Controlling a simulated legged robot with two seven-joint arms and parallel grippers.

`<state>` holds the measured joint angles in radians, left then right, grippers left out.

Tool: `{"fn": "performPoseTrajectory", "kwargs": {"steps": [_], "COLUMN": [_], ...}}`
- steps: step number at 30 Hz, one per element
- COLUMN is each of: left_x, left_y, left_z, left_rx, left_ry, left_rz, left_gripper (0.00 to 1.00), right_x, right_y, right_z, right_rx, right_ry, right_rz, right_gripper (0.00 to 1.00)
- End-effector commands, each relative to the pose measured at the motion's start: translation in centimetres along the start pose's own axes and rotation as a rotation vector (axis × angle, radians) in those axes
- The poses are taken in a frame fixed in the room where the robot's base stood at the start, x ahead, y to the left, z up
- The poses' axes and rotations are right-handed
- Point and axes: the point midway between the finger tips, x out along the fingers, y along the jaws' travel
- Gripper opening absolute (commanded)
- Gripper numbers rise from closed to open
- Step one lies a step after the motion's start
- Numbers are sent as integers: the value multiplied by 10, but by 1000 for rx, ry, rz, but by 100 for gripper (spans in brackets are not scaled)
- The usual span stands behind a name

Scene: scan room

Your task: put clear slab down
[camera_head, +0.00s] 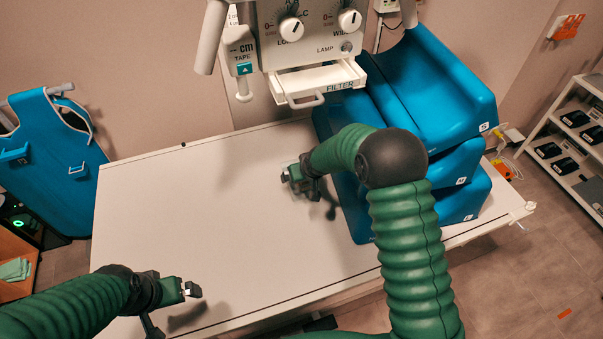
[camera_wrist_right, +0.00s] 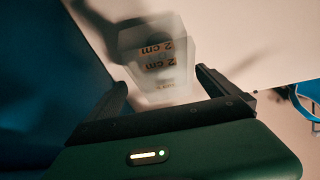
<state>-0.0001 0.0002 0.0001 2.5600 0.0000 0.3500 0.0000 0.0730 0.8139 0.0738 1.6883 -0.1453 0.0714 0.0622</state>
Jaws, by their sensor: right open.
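The clear slab (camera_wrist_right: 153,60) is a see-through block with "2 cm" lettering in the right wrist view. It stands just beyond and between the two parted fingers of my right gripper (camera_wrist_right: 162,82). In the head view my right gripper (camera_head: 292,178) is low over the table, left of the blue wedges. I cannot make out the slab there. My right gripper is open; whether it touches the slab is unclear. My left gripper (camera_head: 190,290) is low over the table's front left; its jaw gap is not clear. The white table (camera_head: 190,210) is mostly bare.
Stacked blue wedges (camera_head: 440,85) stand on the table's right end. A machine head with dials (camera_head: 310,35) and a filter drawer (camera_head: 318,82) hangs over the back edge. A blue apron (camera_head: 50,165) hangs at left. A shelf rack (camera_head: 575,130) stands at right. The table's middle and left are free.

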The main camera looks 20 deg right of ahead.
Motion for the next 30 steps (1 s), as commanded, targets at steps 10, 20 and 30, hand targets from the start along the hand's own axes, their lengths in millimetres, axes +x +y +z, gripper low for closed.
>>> {"fn": "performPoseTrajectory", "kwargs": {"steps": [10,20,30], "left_x": [5,11,11], "left_y": [0,0,0], "left_z": [1,3,2], "left_rx": [0,0,0], "left_ry": [0,0,0], "left_rz": [0,0,0], "left_gripper": [99,99,99], "right_x": [-39,-112,-198], "right_y": [0,0,-12], "right_z": [-2,-1,162], "right_rx": [-1,0,16], "right_ry": [5,2,-251], "right_rz": [0,0,20], "right_gripper": [99,99,99]}}
